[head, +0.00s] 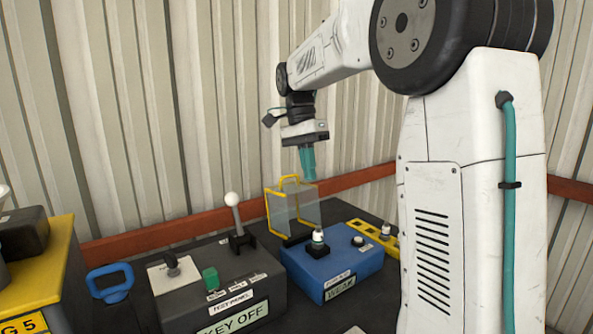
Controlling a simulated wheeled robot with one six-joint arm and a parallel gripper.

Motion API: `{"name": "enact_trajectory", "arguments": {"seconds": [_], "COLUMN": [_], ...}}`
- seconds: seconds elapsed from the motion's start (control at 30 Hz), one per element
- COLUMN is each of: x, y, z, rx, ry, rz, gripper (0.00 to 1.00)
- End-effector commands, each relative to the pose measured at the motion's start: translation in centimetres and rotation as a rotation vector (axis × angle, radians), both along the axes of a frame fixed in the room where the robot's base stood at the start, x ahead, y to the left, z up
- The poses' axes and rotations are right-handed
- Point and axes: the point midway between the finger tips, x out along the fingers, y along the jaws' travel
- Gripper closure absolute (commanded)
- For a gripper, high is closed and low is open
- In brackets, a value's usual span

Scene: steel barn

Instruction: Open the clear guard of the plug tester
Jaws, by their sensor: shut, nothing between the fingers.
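The plug tester (338,260) is a blue box on the dark bench, with a spark plug (318,237) upright in a black socket on its top and a label reading "WEAK". Its clear guard (307,206), with a yellow frame and a yellow handle on top, stands upright at the tester's back edge, apart from the plug. My gripper (307,176), with teal fingers, is shut and empty. It points down just above the guard's top edge, near the handle. I cannot tell whether the fingertips touch the guard.
A dark test panel (240,315) labelled "KEY OFF", with a white-knobbed lever (232,200), stands left of the tester. A blue handle (109,283) and a yellow cabinet (48,268) are further left. A yellow rack (373,236) lies to the right. The corrugated wall is close behind.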

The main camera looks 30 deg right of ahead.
Motion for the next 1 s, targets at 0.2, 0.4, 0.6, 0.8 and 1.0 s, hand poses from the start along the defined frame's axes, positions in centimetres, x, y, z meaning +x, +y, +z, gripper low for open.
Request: {"name": "enact_trajectory", "arguments": {"seconds": [0.2, 0.4, 0.6, 0.8, 1.0], "x": [7.1, 12.4, 14.8, 15.3, 16.2], "y": [-1.4, -2.1, -2.3, -2.4, -2.3], "z": [1.3, 3.6, 5.1, 4.8, 2.0], "rx": [0.091, 0.046, -0.032, -0.048, -0.042], "ry": [-0.299, -0.503, -0.576, -0.571, -0.568], "rz": [0.498, 0.985, 1.317, 1.421, 1.421], "gripper": [1.00, 1.00, 1.00, 1.00, 1.00]}}
